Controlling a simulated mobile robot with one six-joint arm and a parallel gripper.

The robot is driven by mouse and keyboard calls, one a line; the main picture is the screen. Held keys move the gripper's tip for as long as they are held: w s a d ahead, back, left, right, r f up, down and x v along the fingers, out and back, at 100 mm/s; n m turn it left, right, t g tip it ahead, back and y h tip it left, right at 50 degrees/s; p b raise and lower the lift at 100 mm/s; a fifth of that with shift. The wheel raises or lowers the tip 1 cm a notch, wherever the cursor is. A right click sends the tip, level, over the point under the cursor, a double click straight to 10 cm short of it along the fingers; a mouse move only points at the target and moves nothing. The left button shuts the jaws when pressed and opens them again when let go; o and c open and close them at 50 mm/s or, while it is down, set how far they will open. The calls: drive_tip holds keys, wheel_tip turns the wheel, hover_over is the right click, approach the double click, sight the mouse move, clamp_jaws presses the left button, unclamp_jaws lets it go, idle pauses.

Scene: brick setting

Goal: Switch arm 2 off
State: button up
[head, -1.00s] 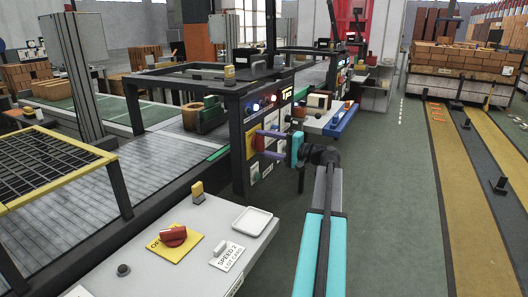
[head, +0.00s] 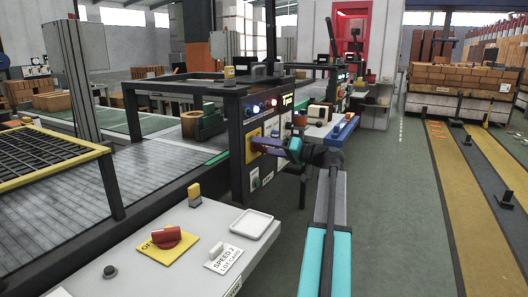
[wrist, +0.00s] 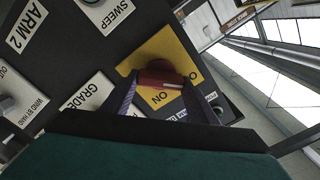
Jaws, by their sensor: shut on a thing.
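The red rotary knob (wrist: 158,77) sits on a yellow plate (wrist: 186,62) marked ON, on a dark panel. A white "ARM 2" label (wrist: 27,27) is at the upper left of the wrist view. My gripper (wrist: 160,90) is shut on the red knob, one finger on each side. The knob's pale line lies roughly sideways in the wrist view; its far end is partly hidden. In the head view, my gripper (head: 268,146) reaches left to the panel's yellow plate (head: 252,140), and the knob is hidden there.
Labels SWEEP (wrist: 107,14) and GRADE (wrist: 88,96) are near the knob, with a grey knob (wrist: 8,103) farther left. A nearer console (head: 190,245) carries another red knob (head: 166,238) on yellow and a SPEED 2 switch.

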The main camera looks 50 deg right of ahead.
drive_tip(key=shift+f, duration=0.1)
idle(0.3)
drive_tip(key=o, duration=1)
drive_tip(key=shift+o, duration=0.2)
drive_tip(key=shift+s, duration=0.15)
drive_tip(key=p+v, duration=0.2)
drive_tip(key=v, duration=1.1)
drive_tip(key=shift+s, duration=0.3)
drive_tip(key=shift+s+d, duration=0.1)
